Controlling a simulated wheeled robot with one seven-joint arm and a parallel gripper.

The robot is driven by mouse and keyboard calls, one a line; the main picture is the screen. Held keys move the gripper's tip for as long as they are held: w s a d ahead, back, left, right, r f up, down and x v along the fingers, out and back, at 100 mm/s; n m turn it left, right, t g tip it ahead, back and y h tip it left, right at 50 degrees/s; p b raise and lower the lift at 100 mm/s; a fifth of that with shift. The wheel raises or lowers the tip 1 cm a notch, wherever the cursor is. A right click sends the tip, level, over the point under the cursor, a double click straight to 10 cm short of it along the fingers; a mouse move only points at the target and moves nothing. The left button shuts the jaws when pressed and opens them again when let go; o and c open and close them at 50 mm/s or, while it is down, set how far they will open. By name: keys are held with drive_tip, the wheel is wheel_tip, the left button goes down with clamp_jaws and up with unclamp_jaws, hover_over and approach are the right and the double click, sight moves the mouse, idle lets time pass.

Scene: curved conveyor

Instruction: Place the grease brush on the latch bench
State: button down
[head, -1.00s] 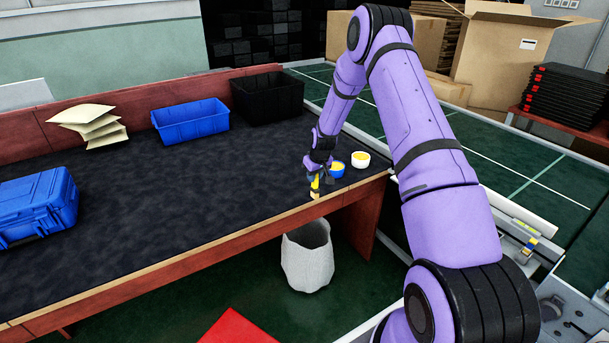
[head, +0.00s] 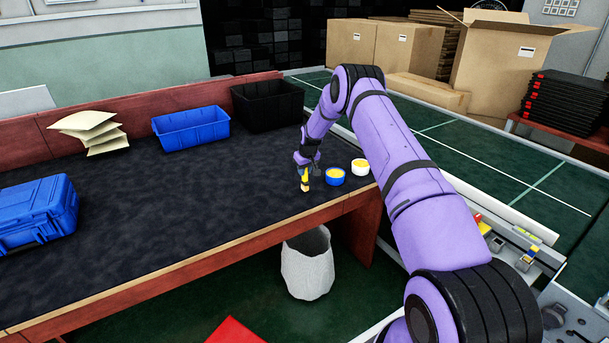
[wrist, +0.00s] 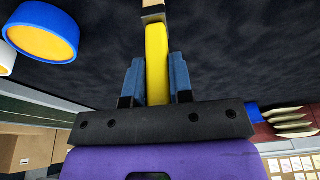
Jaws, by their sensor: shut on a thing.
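The grease brush (head: 305,182) has a yellow handle and a pale tip, and it points downward over the near right part of the dark-topped bench (head: 180,220). My gripper (head: 306,168) is shut on its handle. In the wrist view, the yellow handle (wrist: 157,62) sits between the two blue fingers of my gripper (wrist: 157,78), and the pale end (wrist: 153,12) is partly cut off by the top edge. I cannot tell whether the tip touches the bench top.
A blue-rimmed round tub (head: 335,177) and a white one (head: 360,167), both with yellow contents, stand right of the brush. A blue case (head: 35,210), blue bin (head: 190,130), black bin (head: 268,103) and envelopes (head: 88,130) lie farther left and back. The bench's middle is clear.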

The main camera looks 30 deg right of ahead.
drive_tip(key=shift+f, duration=1.05)
drive_tip(key=c, duration=1)
unclamp_jaws()
drive_tip(key=shift+f, duration=0.1)
